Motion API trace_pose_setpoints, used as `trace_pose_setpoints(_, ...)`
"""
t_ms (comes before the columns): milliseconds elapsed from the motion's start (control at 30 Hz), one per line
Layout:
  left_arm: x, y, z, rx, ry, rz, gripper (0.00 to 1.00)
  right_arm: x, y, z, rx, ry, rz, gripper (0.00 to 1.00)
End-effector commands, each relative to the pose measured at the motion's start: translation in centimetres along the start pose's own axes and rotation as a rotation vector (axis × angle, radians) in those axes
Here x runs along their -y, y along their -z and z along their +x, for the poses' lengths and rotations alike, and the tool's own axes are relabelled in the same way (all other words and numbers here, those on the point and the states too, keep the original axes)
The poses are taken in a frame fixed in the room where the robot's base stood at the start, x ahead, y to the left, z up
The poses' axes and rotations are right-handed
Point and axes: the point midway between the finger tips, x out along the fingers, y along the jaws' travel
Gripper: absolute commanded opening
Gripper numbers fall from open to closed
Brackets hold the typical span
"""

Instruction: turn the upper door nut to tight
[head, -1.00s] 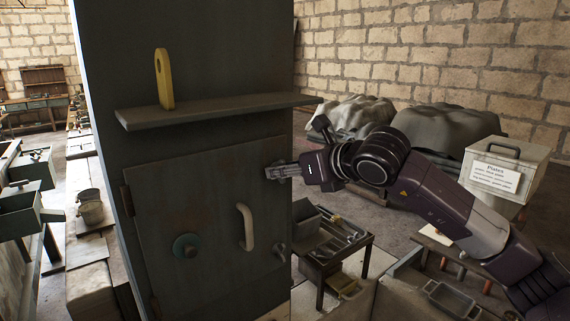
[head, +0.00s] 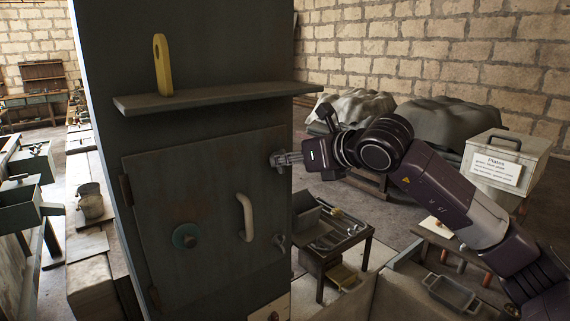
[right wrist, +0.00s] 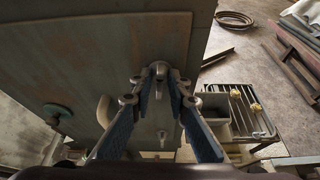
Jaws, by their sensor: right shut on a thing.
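The upper door nut (right wrist: 159,68) is at the right edge of the closed grey cabinet door (head: 200,205). My right gripper (head: 279,160) comes in from the right and is shut on it; the fingers mostly hide the nut in the head view. In the right wrist view the fingertips (right wrist: 159,82) are on either side of the nut. The lower door nut (head: 281,241) sits farther down the same edge, free of the gripper. My left gripper is not in view.
A pale curved handle (head: 246,217) and a round green knob (head: 186,236) stick out from the door. A shelf (head: 220,97) above it bears a yellow upright piece (head: 162,65). A small tool table (head: 333,242) stands right of the cabinet.

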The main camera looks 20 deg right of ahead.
Motion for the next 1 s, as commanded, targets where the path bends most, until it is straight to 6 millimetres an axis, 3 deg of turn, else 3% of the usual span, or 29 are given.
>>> trace_pose_setpoints(400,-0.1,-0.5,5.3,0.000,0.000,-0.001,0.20,0.4,0.4,0.2,0.006,-0.131,0.317,0.00)
trace_pose_setpoints(1000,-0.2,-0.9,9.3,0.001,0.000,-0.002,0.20,0.9,0.5,0.2,0.006,-0.350,0.843,0.00)
